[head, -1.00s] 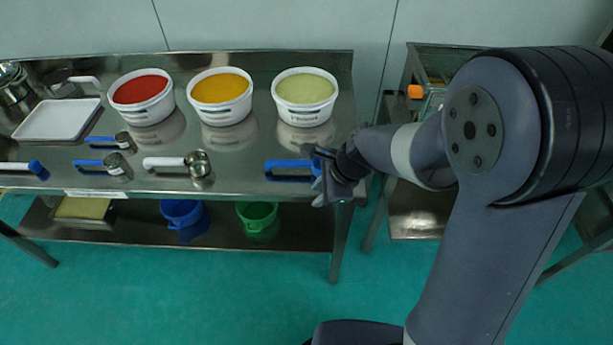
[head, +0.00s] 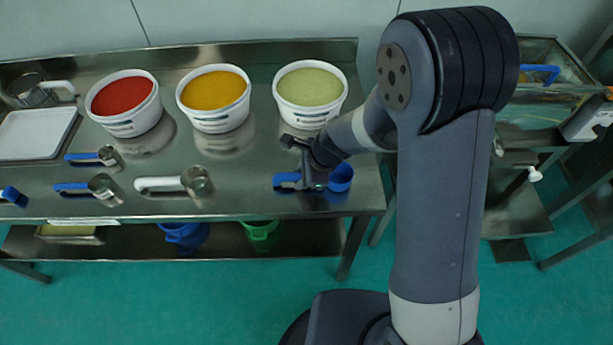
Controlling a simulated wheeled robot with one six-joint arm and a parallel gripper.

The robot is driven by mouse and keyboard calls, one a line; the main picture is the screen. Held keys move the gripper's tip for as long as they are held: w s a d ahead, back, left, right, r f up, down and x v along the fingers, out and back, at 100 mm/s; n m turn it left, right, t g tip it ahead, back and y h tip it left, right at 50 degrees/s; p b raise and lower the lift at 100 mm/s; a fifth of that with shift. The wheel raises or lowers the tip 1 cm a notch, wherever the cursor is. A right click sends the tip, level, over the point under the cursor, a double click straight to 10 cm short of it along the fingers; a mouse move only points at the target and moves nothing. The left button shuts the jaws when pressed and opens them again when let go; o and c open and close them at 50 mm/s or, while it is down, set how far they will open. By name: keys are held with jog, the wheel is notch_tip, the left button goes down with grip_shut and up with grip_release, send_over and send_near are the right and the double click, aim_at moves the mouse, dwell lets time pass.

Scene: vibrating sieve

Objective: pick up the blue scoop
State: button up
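The blue scoop lies on the steel table near its front right corner. Its blue handle (head: 286,180) points left and its blue cup (head: 341,178) is on the right. My gripper (head: 311,183) is over the middle of the scoop, between the handle's end and the cup, and hides that part. The fingers are dark and small here, so I cannot tell whether they are open or closed on the handle. The scoop appears to be at table height.
White tubs of red (head: 124,123), orange (head: 214,119) and pale green (head: 310,115) contents stand behind. A white-handled metal scoop (head: 195,182) and blue-handled metal scoops (head: 103,187) lie left. A white tray (head: 35,135) is far left. Bare tabletop separates the white-handled and blue scoops.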

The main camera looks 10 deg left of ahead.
jog(key=shift+c, duration=0.6)
grip_shut()
jog(key=shift+r, duration=0.1)
